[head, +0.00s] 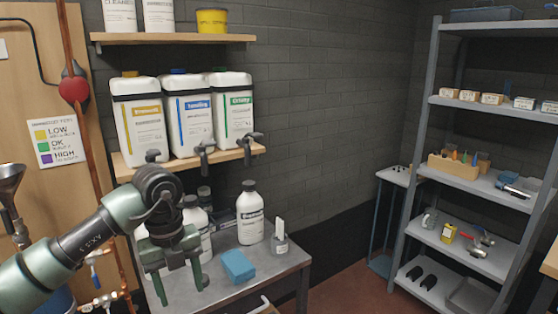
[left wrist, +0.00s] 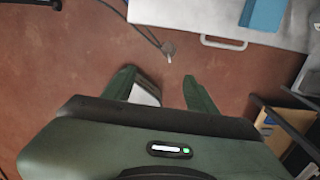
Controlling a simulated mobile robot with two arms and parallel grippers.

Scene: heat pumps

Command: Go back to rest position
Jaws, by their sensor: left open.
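My left gripper (head: 180,285) is green and dark, and its arm comes in from the left. It points downward in front of the grey bench, with its two fingers apart and nothing between them. In the left wrist view the open fingers (left wrist: 160,88) show over the red-brown floor (left wrist: 90,60), with the bench edge beyond them. My right arm and gripper do not show in either view.
The grey bench (head: 275,268) holds a blue block (head: 238,266) and a white bottle (head: 250,212). Three labelled canisters (head: 190,117) stand on a wooden shelf (head: 185,158) above. A pipe (head: 80,125) runs at left.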

